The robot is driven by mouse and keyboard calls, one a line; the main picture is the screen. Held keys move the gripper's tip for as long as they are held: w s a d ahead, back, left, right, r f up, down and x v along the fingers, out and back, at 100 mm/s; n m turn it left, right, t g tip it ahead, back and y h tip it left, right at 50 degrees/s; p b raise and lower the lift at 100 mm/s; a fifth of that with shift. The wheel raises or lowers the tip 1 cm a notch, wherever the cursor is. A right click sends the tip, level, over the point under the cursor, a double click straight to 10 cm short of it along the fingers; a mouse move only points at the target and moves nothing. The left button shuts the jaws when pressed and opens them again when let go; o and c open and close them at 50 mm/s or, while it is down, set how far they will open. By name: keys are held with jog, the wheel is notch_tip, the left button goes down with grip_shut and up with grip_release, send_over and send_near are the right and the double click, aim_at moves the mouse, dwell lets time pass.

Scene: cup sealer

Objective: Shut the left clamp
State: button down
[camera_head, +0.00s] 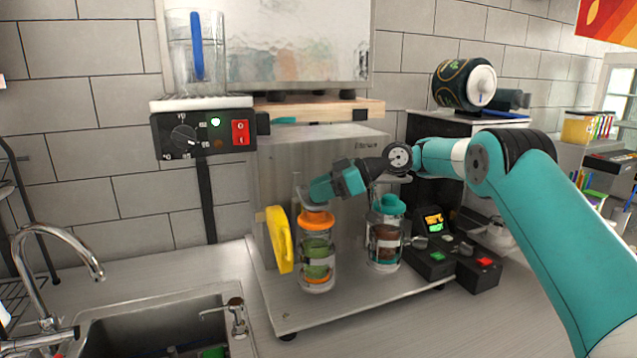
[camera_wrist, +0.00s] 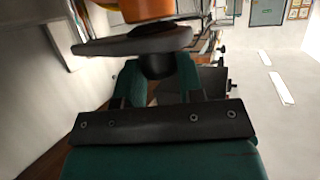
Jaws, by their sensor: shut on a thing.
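The left jar (camera_head: 317,262) stands upright on the machine's metal base, with an orange top (camera_head: 316,218). My gripper (camera_head: 308,203) is just above that top, reaching in from the right. In the wrist view, my gripper (camera_wrist: 158,78) has its two teal fingers on either side of a dark knob (camera_wrist: 157,65), shut on it. The knob sits under a flat grey lever (camera_wrist: 130,43), which I take for the left clamp. An orange part (camera_wrist: 147,10) lies just beyond it. My gripper hides much of the clamp in the head view.
A yellow handle (camera_head: 279,239) stands left of the left jar. A second jar with a teal top (camera_head: 386,245) stands to the right, under my arm. A control box (camera_head: 455,258) is further right. The sink (camera_head: 150,325) is at front left.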

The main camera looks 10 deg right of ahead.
dwell(0.3)
jog(key=c, duration=0.8)
grip_release()
jog(key=shift+d+r, duration=0.15)
jog(key=shift+d, duration=0.4)
jog(key=p+v, duration=1.1)
jog(key=p, duration=0.1)
jog(key=shift+a, duration=0.15)
